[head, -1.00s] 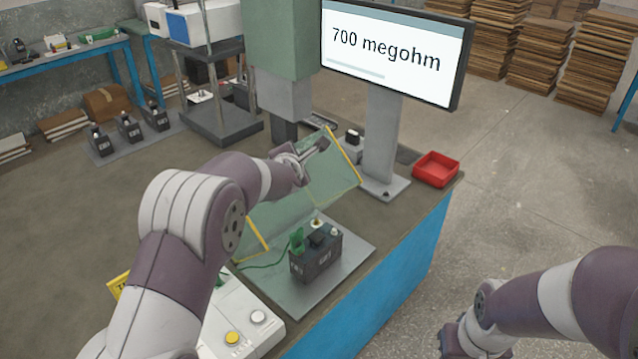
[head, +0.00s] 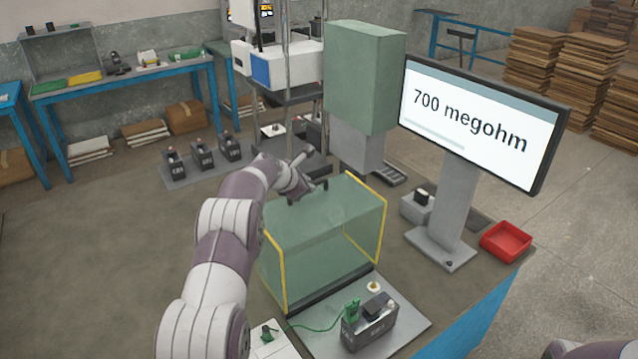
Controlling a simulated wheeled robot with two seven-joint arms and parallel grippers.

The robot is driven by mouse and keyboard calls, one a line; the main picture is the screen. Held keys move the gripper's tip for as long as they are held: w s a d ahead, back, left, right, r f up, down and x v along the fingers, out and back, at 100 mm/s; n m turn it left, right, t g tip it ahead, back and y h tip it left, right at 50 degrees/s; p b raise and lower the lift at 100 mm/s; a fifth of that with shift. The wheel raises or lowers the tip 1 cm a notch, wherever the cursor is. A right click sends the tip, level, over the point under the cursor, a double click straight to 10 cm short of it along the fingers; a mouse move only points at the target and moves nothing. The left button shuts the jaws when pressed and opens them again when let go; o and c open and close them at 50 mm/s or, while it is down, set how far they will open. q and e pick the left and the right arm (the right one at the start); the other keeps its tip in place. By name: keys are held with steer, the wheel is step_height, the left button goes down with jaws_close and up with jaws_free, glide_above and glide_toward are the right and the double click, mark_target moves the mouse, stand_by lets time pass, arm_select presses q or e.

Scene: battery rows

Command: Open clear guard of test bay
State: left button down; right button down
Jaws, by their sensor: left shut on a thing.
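The clear guard (head: 335,235) is a green-tinted transparent box with yellow edges. It stands behind the test bay plate (head: 412,318), tipped back off the battery. The dark battery (head: 368,325) sits uncovered on the plate, with a green clip (head: 352,308) and green lead on it. My left gripper (head: 303,184) is at the dark handle (head: 322,184) on the guard's upper side and is shut on it; the fingers are small and partly hidden. Only a bit of my right arm shows at the bottom right; its gripper is out of view.
A monitor (head: 470,125) reading 700 megohm stands to the right on a grey stand. A red tray (head: 506,241) is at the table's right edge. A green and grey press-like column (head: 364,85) stands behind the guard. Several batteries stand in a row at the back left.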

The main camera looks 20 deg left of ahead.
arm_select(q)
steer(key=shift+w+a+f, duration=0.15)
steer(key=shift+a+f, duration=0.15)
steer(key=shift+f, duration=0.05)
steer(key=c, duration=1.1)
jaws_free()
steer(key=shift+w+r, duration=0.1)
steer(key=shift+s+a+r+b, duration=0.15)
steer(key=shift+s+r+b, duration=0.2)
steer(key=shift+s+r, duration=0.1)
steer(key=b+v, duration=0.2)
steer(key=v, duration=0.9)
steer(key=shift+s+b, duration=0.15)
steer(key=shift+b, duration=0.2)
steer(key=shift+r, duration=0.1)
